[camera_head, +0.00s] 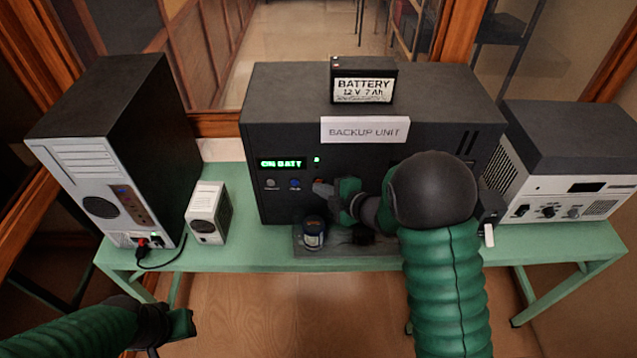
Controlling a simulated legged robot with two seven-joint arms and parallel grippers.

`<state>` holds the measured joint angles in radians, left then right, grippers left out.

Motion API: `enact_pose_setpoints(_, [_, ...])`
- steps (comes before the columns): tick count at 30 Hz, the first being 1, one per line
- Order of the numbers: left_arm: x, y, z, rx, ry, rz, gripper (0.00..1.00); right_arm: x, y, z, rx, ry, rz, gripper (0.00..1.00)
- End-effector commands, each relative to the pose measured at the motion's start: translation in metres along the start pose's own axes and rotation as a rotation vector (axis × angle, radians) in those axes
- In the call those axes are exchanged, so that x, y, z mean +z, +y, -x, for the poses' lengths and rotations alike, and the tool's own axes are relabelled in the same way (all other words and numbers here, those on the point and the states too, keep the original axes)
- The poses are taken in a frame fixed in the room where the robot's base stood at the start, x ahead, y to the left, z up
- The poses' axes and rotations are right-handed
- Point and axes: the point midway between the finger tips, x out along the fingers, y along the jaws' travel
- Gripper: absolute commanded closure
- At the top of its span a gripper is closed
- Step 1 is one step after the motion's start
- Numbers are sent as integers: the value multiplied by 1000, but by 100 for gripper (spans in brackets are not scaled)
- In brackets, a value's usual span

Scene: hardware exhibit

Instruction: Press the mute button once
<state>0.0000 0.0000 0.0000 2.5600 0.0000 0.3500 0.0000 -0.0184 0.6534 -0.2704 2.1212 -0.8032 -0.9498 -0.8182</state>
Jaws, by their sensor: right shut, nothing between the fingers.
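The black backup unit (380,105) stands on the green table, its lit green display reading "ON BATT". Below the display is a row of small buttons: a grey one (271,184), a blue one (295,185) and a reddish one partly hidden by my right gripper. Their labels are too small to read, so I cannot tell which is mute. My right gripper (326,190) is shut and empty, its tip at the panel just right of the blue button; contact cannot be told. My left gripper (184,322) is low at the left, in front of the table, away from the unit.
A battery (363,82) sits on the unit above a "BACKUP UNIT" sign (365,130). A small jar (314,233) stands on a grey tray (345,251) below the panel. A computer tower (115,150) and small white box (208,212) are left; a white-fronted device (565,160) is right.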

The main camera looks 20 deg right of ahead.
Motion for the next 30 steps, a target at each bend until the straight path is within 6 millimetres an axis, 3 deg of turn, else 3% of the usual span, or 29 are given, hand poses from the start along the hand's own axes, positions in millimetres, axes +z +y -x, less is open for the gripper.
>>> enact_pose_setpoints(30, [1,0,-6,0,0,0,69,-11,-12,16,0,0,1,100])
